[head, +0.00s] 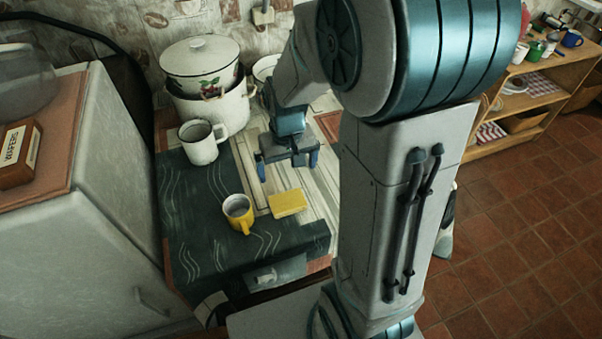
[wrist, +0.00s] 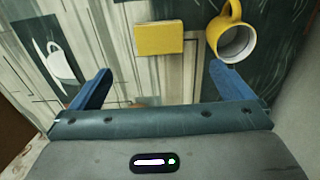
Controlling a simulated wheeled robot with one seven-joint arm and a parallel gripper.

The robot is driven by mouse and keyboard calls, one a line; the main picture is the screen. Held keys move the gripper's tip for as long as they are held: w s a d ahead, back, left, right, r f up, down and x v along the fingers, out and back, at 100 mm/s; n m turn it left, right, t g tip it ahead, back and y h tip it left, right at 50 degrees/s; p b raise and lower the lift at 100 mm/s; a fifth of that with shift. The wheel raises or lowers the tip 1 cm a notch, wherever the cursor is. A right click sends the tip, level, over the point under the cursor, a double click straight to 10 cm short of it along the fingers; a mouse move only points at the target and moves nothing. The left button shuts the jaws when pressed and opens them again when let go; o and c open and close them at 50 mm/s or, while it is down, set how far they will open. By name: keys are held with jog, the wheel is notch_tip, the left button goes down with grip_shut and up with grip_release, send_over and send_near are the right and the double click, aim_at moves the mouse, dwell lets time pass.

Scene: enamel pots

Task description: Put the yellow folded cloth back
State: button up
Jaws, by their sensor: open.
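The yellow folded cloth (head: 287,203) lies flat on the table, to the right of the yellow mug. It also shows in the wrist view (wrist: 159,38), ahead of my fingers and between their lines. My gripper (head: 288,168) is open and empty above the table, behind the cloth in the head view. In the wrist view its two blue fingers (wrist: 166,82) are spread wide, with nothing between them. The cloth is apart from the fingers.
A yellow mug (head: 238,213) stands left of the cloth, close to my right-hand finger in the wrist view. A white mug (head: 201,141) and stacked enamel pots (head: 207,80) stand behind. A dark patterned runner (head: 195,215) covers the table's left and front. A wooden shelf (head: 535,95) stands far right.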

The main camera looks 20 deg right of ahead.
jog(key=s+r+t, duration=0.2)
jog(key=s+r, duration=0.8)
jog(key=s, duration=0.2)
jog(key=shift+r, duration=0.4)
dwell(0.4)
